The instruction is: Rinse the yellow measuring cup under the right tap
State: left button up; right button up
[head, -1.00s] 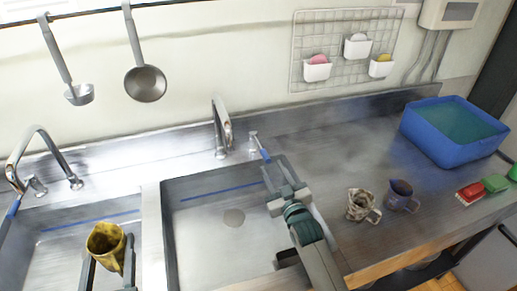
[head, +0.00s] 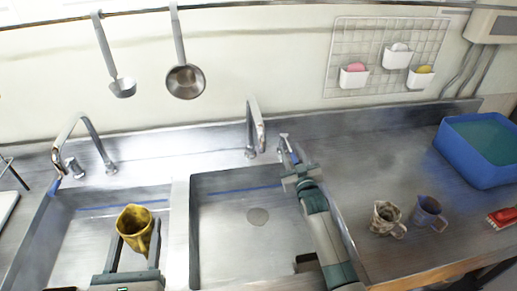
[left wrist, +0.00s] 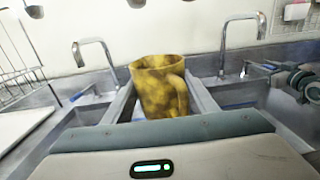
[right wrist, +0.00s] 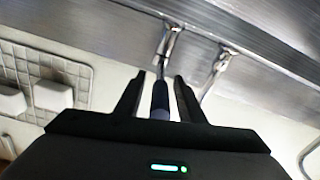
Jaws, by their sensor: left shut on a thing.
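The yellow measuring cup (head: 133,224), mottled with dark patches, is held upright over the left basin. My left gripper (head: 137,258) is shut on it; the cup also shows in the left wrist view (left wrist: 160,90). The right tap (head: 252,130) has its spout over the right basin, and no water shows from it. Its lever (head: 284,146) with a blue handle (right wrist: 160,96) stands to the right of the spout. My right gripper (right wrist: 158,92) is open, with the blue handle between its fingers and gaps visible. In the head view this gripper (head: 296,170) partly hides the handle.
The left tap (head: 85,140) stands behind the left basin, and a divider (head: 180,230) separates the basins. A speckled cup (head: 384,218), a blue-purple cup (head: 427,212), a blue tub (head: 465,165) and a red brush (head: 503,217) are on the right counter.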

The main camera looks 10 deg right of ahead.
jog(key=shift+w, duration=0.45)
grip_shut()
pick_arm(q)
jog(key=shift+f, duration=0.1)
jog(key=shift+f+b, duration=0.65)
jog(key=shift+b, duration=0.15)
pick_arm(e)
jog(key=shift+w+d+r+n+g+y, duration=0.15)
jog(key=shift+d+n+y, duration=0.4)
jog(key=shift+y, duration=0.3)
jog(key=shift+d+n+g+y, duration=0.15)
jog(key=shift+d+n+y, duration=0.35)
jog(key=shift+y, duration=0.35)
jog(key=shift+a, duration=0.1)
